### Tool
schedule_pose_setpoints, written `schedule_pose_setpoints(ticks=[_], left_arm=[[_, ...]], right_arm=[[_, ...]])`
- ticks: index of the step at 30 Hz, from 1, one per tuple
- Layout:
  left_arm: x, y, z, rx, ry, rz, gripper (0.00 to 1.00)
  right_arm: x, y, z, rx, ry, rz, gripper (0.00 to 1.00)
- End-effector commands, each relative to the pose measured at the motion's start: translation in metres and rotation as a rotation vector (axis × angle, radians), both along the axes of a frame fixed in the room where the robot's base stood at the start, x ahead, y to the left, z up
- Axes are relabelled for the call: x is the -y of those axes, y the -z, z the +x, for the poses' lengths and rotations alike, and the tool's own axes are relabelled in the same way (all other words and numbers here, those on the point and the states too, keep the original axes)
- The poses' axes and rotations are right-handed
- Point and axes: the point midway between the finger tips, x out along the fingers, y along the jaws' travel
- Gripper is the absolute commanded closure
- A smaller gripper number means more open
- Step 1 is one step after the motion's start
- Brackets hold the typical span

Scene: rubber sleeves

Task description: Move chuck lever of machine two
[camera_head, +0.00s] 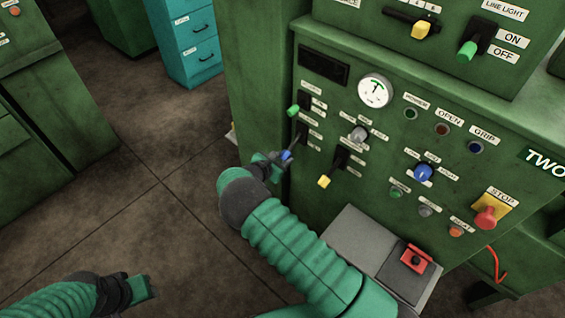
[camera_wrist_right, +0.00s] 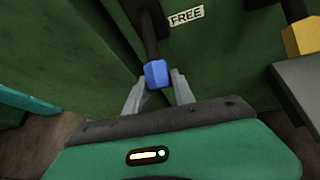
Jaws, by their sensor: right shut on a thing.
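Machine two is the green cabinet with the "TWO" sign (camera_head: 543,162) in the head view. A lever with a blue knob (camera_head: 286,155) sits low on the left of its panel. My right gripper (camera_head: 279,160) is shut on the blue knob. In the right wrist view the blue knob (camera_wrist_right: 157,73) sits between the two grey fingers (camera_wrist_right: 159,92), on a dark lever arm beside a "FREE" label (camera_wrist_right: 186,16). My left gripper (camera_head: 142,288) is at the lower left, away from the machine; its finger gap does not show clearly.
A green-tipped lever (camera_head: 293,111) is just above the blue one and a yellow-tipped lever (camera_head: 324,181) is to its right. A red stop button (camera_head: 486,217) and a grey box with a red switch (camera_head: 415,259) are further right. The floor (camera_head: 130,190) at left is clear.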

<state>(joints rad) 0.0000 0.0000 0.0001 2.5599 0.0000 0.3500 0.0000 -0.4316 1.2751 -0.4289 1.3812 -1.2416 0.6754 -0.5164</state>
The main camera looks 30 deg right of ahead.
Motion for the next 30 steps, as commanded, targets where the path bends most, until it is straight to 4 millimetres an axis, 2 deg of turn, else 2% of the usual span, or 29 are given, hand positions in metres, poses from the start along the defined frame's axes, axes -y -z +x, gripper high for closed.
schedule_pose_setpoints(ticks=[1,14,15,19,30], left_arm=[[0.0,0.0035,0.0,0.0,0.0,0.0,0.64],[0.0,0.004,0.0,0.0,0.0,0.0,0.64],[0.0,0.004,0.0,0.0,0.0,0.0,0.64],[0.0,0.0039,0.0,0.0,0.0,0.0,0.64],[0.0,0.0016,0.0,0.0,0.0,0.0,0.64]], right_arm=[[-0.0056,0.0115,-0.0034,-0.01,-0.004,0.01,1.0],[-0.004,0.0118,-0.0037,-0.01,-0.003,0.002,1.0],[-0.0037,0.0117,-0.0036,-0.009,-0.003,0.001,0.66],[-0.0027,0.009,-0.0027,-0.005,-0.002,-0.002,0.49],[-0.0016,0.0024,-0.0015,0.001,-0.001,-0.007,0.48]])
